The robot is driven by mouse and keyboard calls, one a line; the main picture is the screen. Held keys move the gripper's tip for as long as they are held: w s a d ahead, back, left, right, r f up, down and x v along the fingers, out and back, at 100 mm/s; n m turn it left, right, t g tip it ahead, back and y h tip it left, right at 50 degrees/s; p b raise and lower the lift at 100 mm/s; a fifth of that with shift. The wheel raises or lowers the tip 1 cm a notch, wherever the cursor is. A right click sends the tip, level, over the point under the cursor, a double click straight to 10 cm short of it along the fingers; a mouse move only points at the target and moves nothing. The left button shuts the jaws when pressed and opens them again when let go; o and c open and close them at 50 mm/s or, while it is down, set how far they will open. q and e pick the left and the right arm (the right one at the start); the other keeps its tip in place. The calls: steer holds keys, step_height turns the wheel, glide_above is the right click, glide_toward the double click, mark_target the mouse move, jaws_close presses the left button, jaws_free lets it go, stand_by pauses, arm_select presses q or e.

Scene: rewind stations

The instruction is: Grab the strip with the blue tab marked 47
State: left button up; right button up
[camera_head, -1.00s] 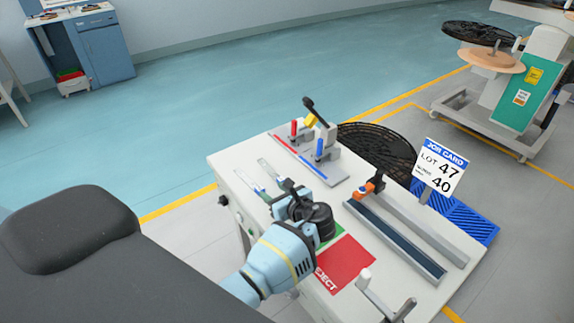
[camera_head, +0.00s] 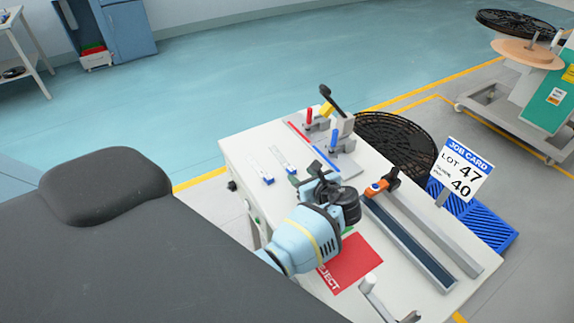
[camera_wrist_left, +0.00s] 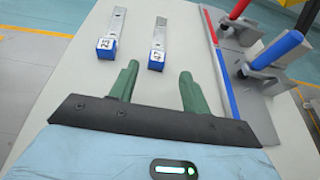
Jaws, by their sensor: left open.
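Two clear strips with blue end tabs lie side by side on the white bench. In the left wrist view the right strip's tab (camera_wrist_left: 156,61) seems to read 47, though the print is small. The left strip's tab (camera_wrist_left: 106,46) seems to read 23. In the head view the strips lie left of the clamp block, the nearer-to-clamp one (camera_head: 282,158) and the outer one (camera_head: 260,171). My left gripper (camera_wrist_left: 157,82) is open and empty, its green fingers short of the right strip's tab and roughly either side of its line. It also shows in the head view (camera_head: 306,178). My right gripper is not seen.
A clamp block with red and blue posts (camera_head: 322,138) stands beyond the strips. A red reject mat (camera_head: 350,264), a long channel (camera_head: 415,245) and a job card reading lot 47, 40 (camera_head: 462,172) are to the right.

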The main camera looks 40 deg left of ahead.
mark_target(293, 170)
arm_select(q)
steer(key=x, duration=0.4)
steer(key=shift+s+a, duration=0.15)
steer(key=shift+a, duration=0.25)
steer(key=shift+a+f, duration=0.1)
steer(key=shift+a, duration=0.1)
jaws_close()
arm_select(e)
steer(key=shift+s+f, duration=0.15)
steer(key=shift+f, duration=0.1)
